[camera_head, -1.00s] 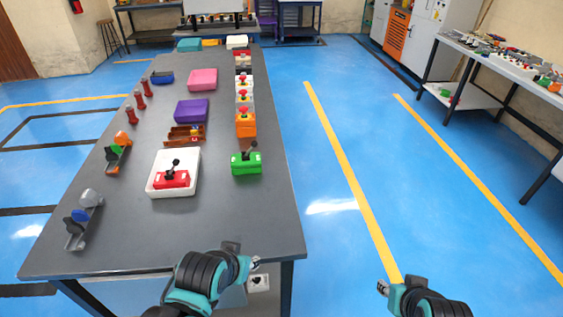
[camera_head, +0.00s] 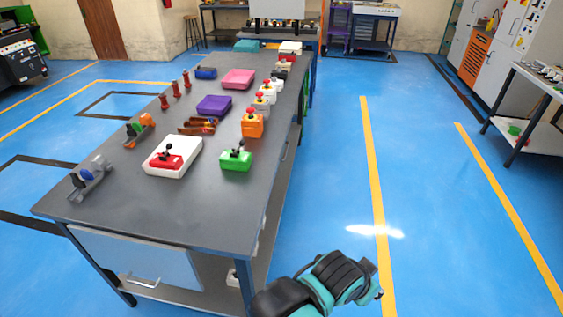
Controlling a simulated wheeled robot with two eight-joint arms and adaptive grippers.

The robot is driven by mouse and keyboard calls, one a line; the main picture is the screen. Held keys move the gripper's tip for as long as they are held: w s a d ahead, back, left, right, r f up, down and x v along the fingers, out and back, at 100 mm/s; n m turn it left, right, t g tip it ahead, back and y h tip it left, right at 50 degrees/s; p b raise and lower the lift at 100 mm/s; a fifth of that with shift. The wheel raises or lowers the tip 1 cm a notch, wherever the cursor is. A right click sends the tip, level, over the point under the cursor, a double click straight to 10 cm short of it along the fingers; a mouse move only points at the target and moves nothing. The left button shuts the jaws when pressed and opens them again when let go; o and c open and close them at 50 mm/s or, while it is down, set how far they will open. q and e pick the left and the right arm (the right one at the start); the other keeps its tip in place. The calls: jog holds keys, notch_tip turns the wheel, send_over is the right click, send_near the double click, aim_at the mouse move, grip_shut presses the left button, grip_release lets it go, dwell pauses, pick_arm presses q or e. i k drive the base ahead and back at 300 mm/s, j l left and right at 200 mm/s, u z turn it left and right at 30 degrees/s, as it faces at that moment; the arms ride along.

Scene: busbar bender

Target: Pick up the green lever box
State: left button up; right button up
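The green lever box (camera_head: 236,161) sits on the right side of the grey table (camera_head: 165,215), near its right edge. It is a green block with a black lever on top, standing upright. My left gripper (camera_head: 376,281) is at the bottom of the view, over the blue floor to the right of the table. It is well apart from the box and nearer to me. Its fingers are small and partly hidden, so I cannot tell whether they are open. My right gripper is not in view.
A white tray (camera_head: 187,165) with a red lever box (camera_head: 165,160) stands left of the green box. An orange button box (camera_head: 252,126) is just behind it. Purple (camera_head: 214,105) and pink (camera_head: 238,79) boxes stand farther back. The floor right of the table is clear.

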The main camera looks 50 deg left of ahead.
aim_at(241, 161)
jog(key=i+l+u, duration=0.2)
jog(key=i, duration=0.2)
jog(key=i+l+u, duration=0.25)
jog(key=i+u, duration=0.6)
jog(key=u, duration=0.2)
jog(key=i+u, duration=0.25)
jog(key=u, duration=0.15)
jog(key=i+l+u, duration=0.25)
jog(key=u, duration=0.15)
